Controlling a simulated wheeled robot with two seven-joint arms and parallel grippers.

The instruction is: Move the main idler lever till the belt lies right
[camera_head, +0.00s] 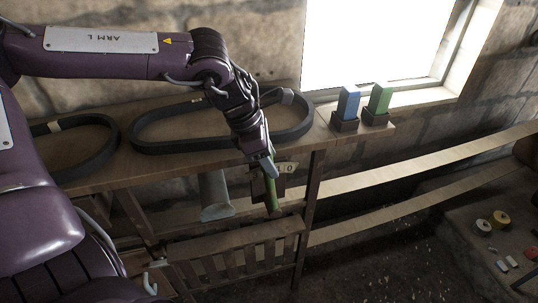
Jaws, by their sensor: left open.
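My left gripper (265,172) reaches down past the front edge of the wooden bench and is open. A green bar (272,196), which looks like a lever handle, hangs upright right at its fingers. I cannot tell whether the fingers touch it. A small plate marked "0" (289,167) is just to the right of the gripper. The tan belt (400,185) runs in two long strands from the bench side to the right; its left part is hidden behind the bench frame. My right gripper is not in view.
A blue block (348,103) and a green block (380,98) stand in dark holders at the bench's right end. Tape rolls (500,219) lie on a ledge far right.

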